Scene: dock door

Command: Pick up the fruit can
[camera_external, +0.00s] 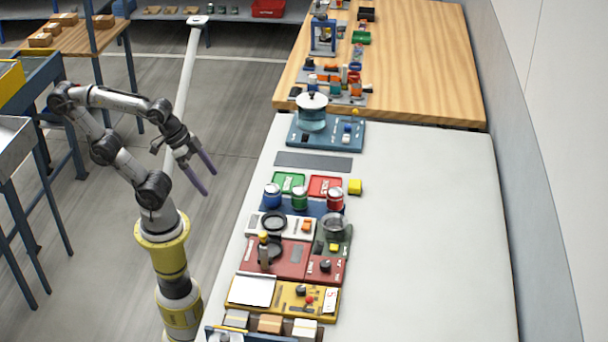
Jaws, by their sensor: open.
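Three small cans stand side by side on a dark blue base on the white table: a blue can (272,196), a green can (299,198) and a red can (335,198). Their labels are too small to read, so I cannot tell which one is the fruit can. My gripper (209,184) is open and empty, with its two purple fingers apart and pointing down to the right. It is off the left side of the table, to the left of the cans, and touches none of them.
A lidded glass pot (312,113) stands farther back. Several panels with parts lie in front. The right side of the white table (430,230) is clear.

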